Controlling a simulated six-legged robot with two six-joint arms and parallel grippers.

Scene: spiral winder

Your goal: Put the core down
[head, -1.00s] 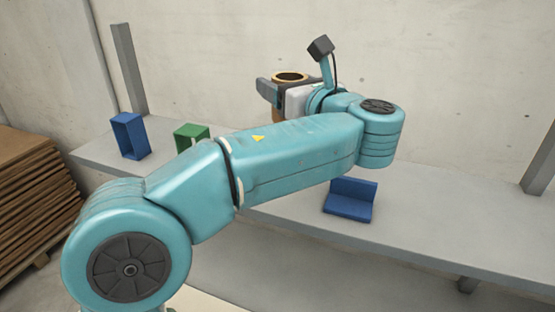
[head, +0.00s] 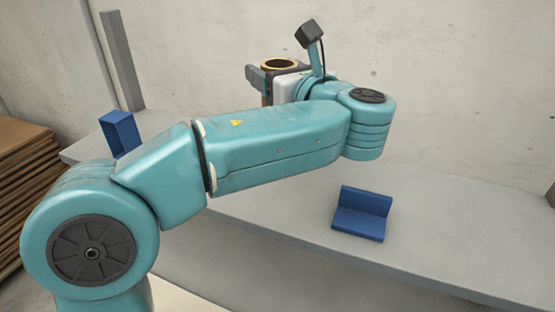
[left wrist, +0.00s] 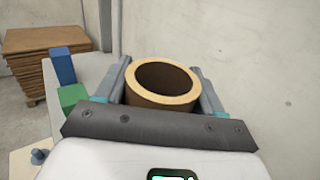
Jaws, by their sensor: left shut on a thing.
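The core is a brown, hollow tube with a pale rim (left wrist: 163,99). In the left wrist view it stands between the two fingers of my left gripper (left wrist: 163,85), which is shut on it. In the head view the core (head: 279,65) shows upright at the far end of my left arm, its open top facing up. My left gripper (head: 262,79) holds it over the back part of the grey shelf (head: 300,218). My arm hides the core's lower end, so I cannot tell whether it touches the shelf. My right gripper is not in view.
A blue angled block (head: 362,213) stands on the shelf to the right. A blue open frame (head: 120,133) stands at the left end, and a green block (left wrist: 72,95) shows near it in the left wrist view. Stacked brown boards (head: 27,170) are at the far left.

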